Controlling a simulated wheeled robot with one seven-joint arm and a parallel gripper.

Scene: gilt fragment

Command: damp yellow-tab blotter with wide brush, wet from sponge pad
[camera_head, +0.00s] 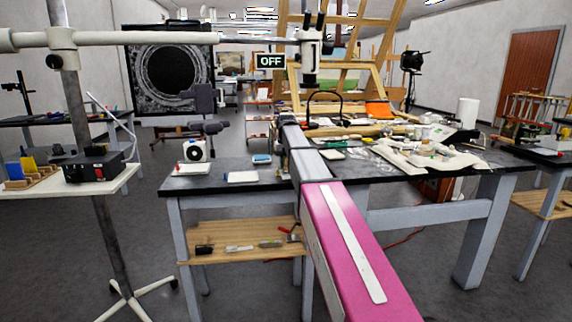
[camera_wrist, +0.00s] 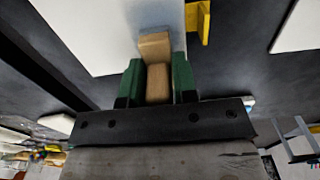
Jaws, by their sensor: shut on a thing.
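In the wrist view my gripper (camera_wrist: 158,85) has two green fingers shut on a light wooden piece (camera_wrist: 155,45), which looks like the brush handle. The bristles are hidden, so I cannot tell whether they touch anything. A large white sheet (camera_wrist: 90,30), which looks like the blotter, lies beyond the fingers on the dark tabletop. A yellow tab (camera_wrist: 204,22) shows at its right edge. In the head view my arm covers the middle of the table and my gripper cannot be made out. I cannot surely pick out the sponge pad.
The dark-topped table (camera_head: 210,184) holds a white pad (camera_head: 243,177), a small blue item (camera_head: 262,159) and a green-edged white pad (camera_head: 332,154). Papers and clutter (camera_head: 430,150) fill its right side. A white microscope boom (camera_head: 180,38) crosses above. Another white sheet (camera_wrist: 298,25) lies right in the wrist view.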

